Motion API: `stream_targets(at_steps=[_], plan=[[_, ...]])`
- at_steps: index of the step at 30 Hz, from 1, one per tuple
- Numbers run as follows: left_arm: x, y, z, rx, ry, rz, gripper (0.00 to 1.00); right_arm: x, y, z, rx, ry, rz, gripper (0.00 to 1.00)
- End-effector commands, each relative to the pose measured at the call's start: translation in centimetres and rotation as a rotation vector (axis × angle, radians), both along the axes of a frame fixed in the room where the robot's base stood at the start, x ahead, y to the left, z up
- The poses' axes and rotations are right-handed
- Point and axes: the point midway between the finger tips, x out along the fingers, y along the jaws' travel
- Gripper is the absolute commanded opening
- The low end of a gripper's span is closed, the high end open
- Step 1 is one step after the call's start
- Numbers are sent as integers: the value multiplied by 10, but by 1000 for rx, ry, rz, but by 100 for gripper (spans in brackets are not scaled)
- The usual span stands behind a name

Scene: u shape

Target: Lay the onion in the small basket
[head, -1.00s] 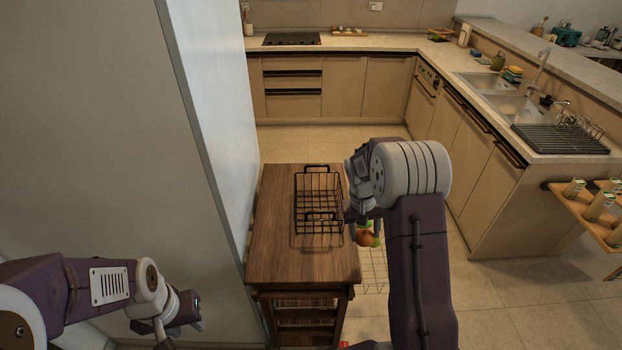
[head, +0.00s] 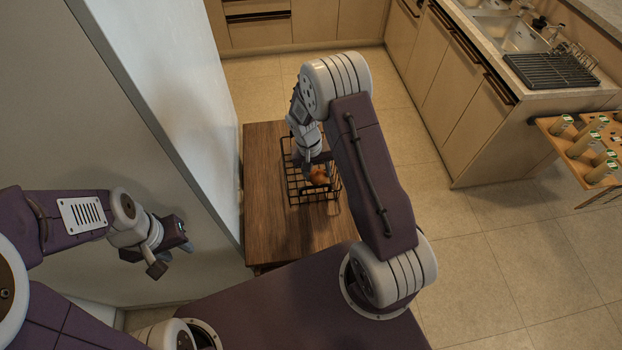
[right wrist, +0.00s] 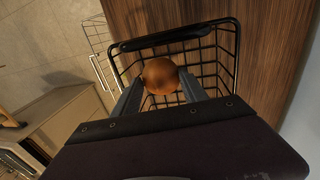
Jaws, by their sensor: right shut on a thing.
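The onion (head: 319,176) is round and orange-brown. My right gripper (right wrist: 161,86) is shut on it, with one finger on each side, as the right wrist view shows the onion (right wrist: 160,76). The small basket (head: 294,187) is black wire with a dark handle and stands on a wooden table. The onion is within the basket's outline in both views; I cannot tell whether it touches the basket's bottom. The basket (right wrist: 222,68) is partly hidden by my gripper in the wrist view. My left gripper (head: 173,258) is open and empty, left of the table.
The wooden table (head: 262,170) has bare room left of the basket. A tall pale wall (head: 165,110) stands close on its left. Counters with a sink and drying rack (head: 552,68) are behind right, and a wooden rack (head: 585,145) with several jars is far right.

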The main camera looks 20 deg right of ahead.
Motion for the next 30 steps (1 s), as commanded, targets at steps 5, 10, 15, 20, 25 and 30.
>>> stream_targets(at_steps=[5, 10, 15, 20, 25, 30], plan=[[0, 0, 6, 0, 0, 0, 36, -2, 20, -11, 0, 0, -1, 7], [0, 0, 10, 0, 0, 0, 36, -3, 21, -20, -1, 2, -1, 7], [0, 0, 18, 0, 0, 0, 36, -3, 21, -48, 0, 3, -1, 7], [0, 0, 17, 0, 0, 0, 36, -2, 21, -53, 0, -1, -2, 7], [0, 0, 14, 0, 0, 0, 36, -3, 20, -55, 0, 0, -2, 7], [0, 0, 13, 0, 0, 0, 36, -3, 20, -56, 0, 0, -2, 72]])
